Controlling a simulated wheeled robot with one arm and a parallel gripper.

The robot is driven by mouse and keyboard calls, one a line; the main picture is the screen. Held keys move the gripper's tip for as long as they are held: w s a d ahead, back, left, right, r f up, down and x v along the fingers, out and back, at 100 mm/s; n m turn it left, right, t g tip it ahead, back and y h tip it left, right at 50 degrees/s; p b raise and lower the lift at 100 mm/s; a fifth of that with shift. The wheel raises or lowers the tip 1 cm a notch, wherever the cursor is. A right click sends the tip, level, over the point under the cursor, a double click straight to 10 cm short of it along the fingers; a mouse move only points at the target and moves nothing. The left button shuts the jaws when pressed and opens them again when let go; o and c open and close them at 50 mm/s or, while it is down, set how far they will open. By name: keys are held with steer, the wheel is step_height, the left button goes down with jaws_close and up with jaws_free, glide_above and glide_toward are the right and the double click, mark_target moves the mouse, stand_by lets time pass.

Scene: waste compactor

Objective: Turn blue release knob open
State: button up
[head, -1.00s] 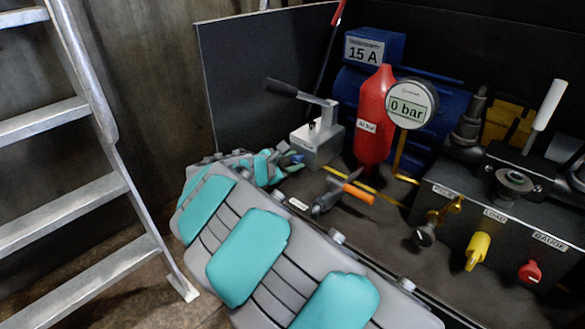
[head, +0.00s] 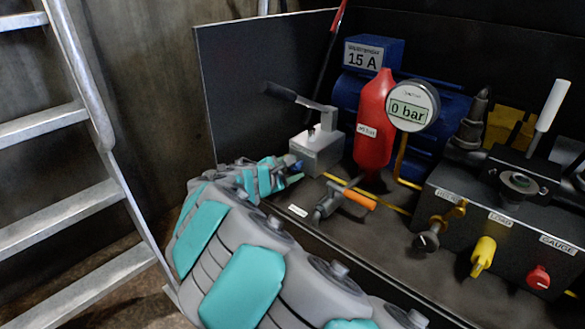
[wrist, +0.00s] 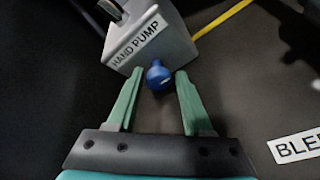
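The blue release knob (wrist: 158,76) sticks out at the foot of the grey hand pump block (wrist: 150,38), which bears a "HAND PUMP" label. My gripper (wrist: 157,82) is open in the wrist view, with one green finger on each side of the knob. The knob lies between the fingertips, with gaps showing on both sides. In the head view, the hand pump (head: 318,150) stands at the back left of the bench with its lever slanting up to the left. My gripper (head: 295,172) is at its base there, and the knob cannot be made out clearly.
An orange-handled valve (head: 345,198) lies just right of my gripper. A red cylinder (head: 375,125) and a gauge reading 0 bar (head: 411,106) stand behind. A control block with a yellow knob (head: 483,255) and a red knob (head: 538,277) is at right. A dark panel (head: 265,90) rises behind the pump.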

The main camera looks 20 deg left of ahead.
steer(key=shift+o, duration=1.1)
steer(key=shift+s+r, duration=0.1)
steer(key=p+v, duration=0.1)
steer(key=v, duration=0.6)
steer(key=shift+s+a, duration=0.2)
steer(key=shift+s, duration=0.1)
